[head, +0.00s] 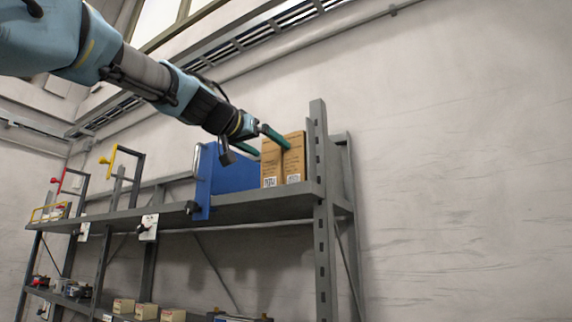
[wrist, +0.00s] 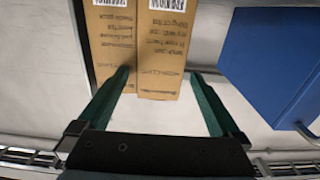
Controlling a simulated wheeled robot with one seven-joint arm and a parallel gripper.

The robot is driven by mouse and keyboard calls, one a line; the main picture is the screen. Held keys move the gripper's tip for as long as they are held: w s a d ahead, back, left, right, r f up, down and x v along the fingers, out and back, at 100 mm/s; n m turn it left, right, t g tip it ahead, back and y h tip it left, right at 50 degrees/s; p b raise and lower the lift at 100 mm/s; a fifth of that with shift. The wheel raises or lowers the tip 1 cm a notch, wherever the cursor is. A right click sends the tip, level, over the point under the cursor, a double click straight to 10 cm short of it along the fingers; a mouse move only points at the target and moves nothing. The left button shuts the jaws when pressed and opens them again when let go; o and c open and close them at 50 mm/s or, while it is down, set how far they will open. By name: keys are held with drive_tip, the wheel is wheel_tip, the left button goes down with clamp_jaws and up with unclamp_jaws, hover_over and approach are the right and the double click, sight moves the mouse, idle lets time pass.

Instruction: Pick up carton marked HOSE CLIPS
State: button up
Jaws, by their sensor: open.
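Two brown cartons stand upright side by side at the right end of the upper shelf. In the head view these are the left carton (head: 270,168) and the right carton (head: 295,160). The wrist view shows them upside down: one carton (wrist: 163,55) lies between my fingers, the other (wrist: 110,45) is to its left. Their printed names are too blurred to read surely, so I cannot tell which is marked HOSE CLIPS. My gripper (head: 273,150) is open and empty at the cartons' upper part; its fingers also show in the wrist view (wrist: 160,72). The left finger overlaps the neighbouring carton's face.
A blue bin (head: 228,172) stands left of the cartons, and in the wrist view (wrist: 268,62) it is right of my fingers with a gap. A grey rack post (head: 321,170) rises just right of the cartons. Several small boxes (head: 146,311) sit on the lower shelf.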

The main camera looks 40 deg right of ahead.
drive_tip(key=shift+c, duration=0.3)
clamp_jaws()
idle(0.6)
